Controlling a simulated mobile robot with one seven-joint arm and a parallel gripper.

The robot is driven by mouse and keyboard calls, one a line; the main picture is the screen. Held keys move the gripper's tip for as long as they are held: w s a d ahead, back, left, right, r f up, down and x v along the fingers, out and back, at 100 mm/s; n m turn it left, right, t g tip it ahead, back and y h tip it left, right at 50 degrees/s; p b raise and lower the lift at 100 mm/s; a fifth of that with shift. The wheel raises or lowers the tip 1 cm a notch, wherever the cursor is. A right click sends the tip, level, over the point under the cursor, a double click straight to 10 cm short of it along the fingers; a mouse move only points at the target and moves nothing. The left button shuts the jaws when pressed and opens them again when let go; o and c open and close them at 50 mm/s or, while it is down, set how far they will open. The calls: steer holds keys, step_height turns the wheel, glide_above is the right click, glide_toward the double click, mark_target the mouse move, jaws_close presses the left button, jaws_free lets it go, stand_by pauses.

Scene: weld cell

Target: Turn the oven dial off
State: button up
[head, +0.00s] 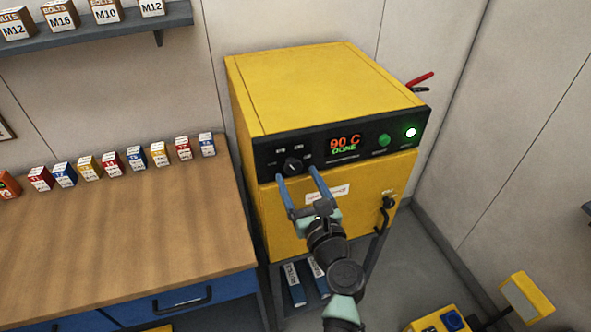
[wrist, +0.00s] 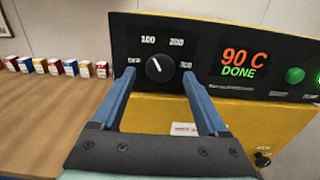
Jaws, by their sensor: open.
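The yellow oven (head: 310,85) stands against the wall with a black control panel across its upper front. The oven dial (head: 293,165) is a round black knob with a white pointer line, at the panel's left. In the wrist view the dial (wrist: 157,67) has marks OFF, 100, 200 and 300 around it; its line points up and left, between OFF and 100. The display (wrist: 243,63) reads 90 C DONE. My gripper (head: 296,172) is open and empty, its blue fingers pointing at the panel, one on either side below the dial. I cannot tell whether they touch the panel.
A green button (head: 384,140) and a lit green lamp (head: 410,132) are right of the display. The oven door handle (head: 386,212) is below right. A wooden workbench (head: 120,220) with several small boxes stands left. A yellow item (head: 526,297) is on the floor at right.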

mark_target(292, 167)
steer(key=shift+x, duration=1.4)
jaws_close()
steer(key=shift+d+f+n+b, duration=0.1)
steer(key=shift+n+b, duration=0.25)
steer(key=shift+n, duration=0.05)
steer(key=shift+n+b, duration=0.6)
steer(key=shift+n, duration=0.3)
steer(key=n+b, duration=0.2)
steer(key=n, duration=0.1)
steer(key=shift+f+n, duration=0.1)
steer(key=shift+n, duration=0.3)
steer(key=n+b, duration=0.3)
steer(key=n, duration=0.2)
steer(key=shift+n+b, duration=0.3)
steer(key=shift+n, duration=0.1)
